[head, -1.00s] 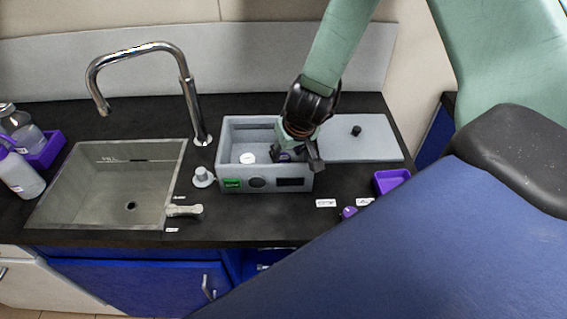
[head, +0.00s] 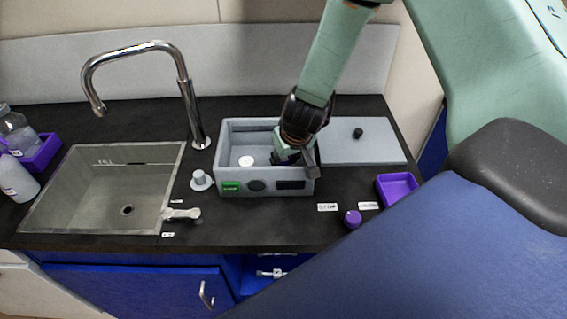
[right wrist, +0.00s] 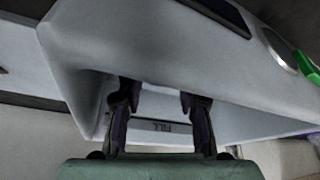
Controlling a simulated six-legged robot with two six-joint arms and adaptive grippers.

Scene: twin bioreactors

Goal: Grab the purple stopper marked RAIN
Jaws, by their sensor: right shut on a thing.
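A small purple stopper (head: 353,219) stands on the dark counter near its front edge, right of the grey bath; no RAIN marking is readable on it. My right gripper (head: 287,158) reaches down into the open grey bath (head: 232,174), at its right side and well left of that stopper. In the right wrist view the two fingers (right wrist: 160,92) are apart and their tips go behind the bath's wall (right wrist: 215,75). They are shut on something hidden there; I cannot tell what. My left gripper is not in view.
A grey lid (head: 358,142) with a black knob lies right of the bath. A purple tray (head: 398,188) and two white labels are near the stopper. A sink (head: 110,195) with a tall faucet (head: 190,95) is on the left. Bottles stand at the far left.

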